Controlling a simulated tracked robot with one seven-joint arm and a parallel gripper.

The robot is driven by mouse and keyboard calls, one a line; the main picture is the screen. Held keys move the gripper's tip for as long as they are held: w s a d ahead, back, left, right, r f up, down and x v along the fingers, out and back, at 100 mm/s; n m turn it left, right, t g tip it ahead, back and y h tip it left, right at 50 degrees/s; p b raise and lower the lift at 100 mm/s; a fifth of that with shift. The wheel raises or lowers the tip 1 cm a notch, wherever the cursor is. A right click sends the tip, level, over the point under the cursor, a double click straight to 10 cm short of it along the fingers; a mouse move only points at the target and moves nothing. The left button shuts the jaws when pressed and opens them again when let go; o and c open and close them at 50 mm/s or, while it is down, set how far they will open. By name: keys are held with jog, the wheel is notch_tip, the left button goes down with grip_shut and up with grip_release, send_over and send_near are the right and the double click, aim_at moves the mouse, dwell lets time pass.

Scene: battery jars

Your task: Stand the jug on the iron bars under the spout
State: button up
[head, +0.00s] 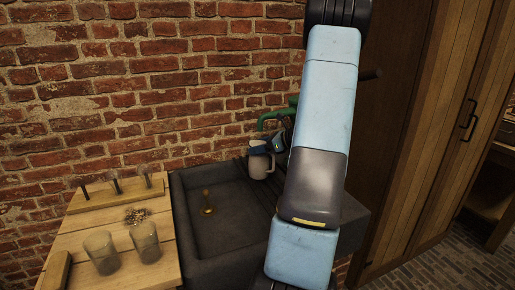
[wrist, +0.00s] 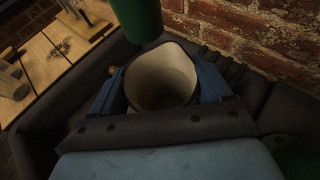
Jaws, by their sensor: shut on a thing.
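The pale grey jug (head: 259,164) is upright at the back of the dark sink, close to the brick wall. My gripper (head: 266,147) is shut on it near its top. In the wrist view the blue fingers (wrist: 160,88) flank the jug (wrist: 163,75), and its open mouth shows an empty-looking inside. The green spout (head: 273,117) is just above the jug in the head view. In the wrist view the spout's end (wrist: 137,18) overlaps the rim's upper left. Dark ridges, seemingly the iron bars (wrist: 232,72), show beside the jug. Whether its base touches them is hidden.
The dark stone sink (head: 181,205) has a brass drain piece (head: 207,204) in its basin. A wooden table (head: 95,222) at left holds two glass jars (head: 101,252) and a rack of upright pieces (head: 117,196). The brick wall stands close behind the jug.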

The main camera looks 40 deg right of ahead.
jog(key=shift+s+d+f, duration=0.1)
jog(key=shift+d+f, duration=0.05)
jog(key=shift+f, duration=0.4)
jog(key=o, duration=1.7)
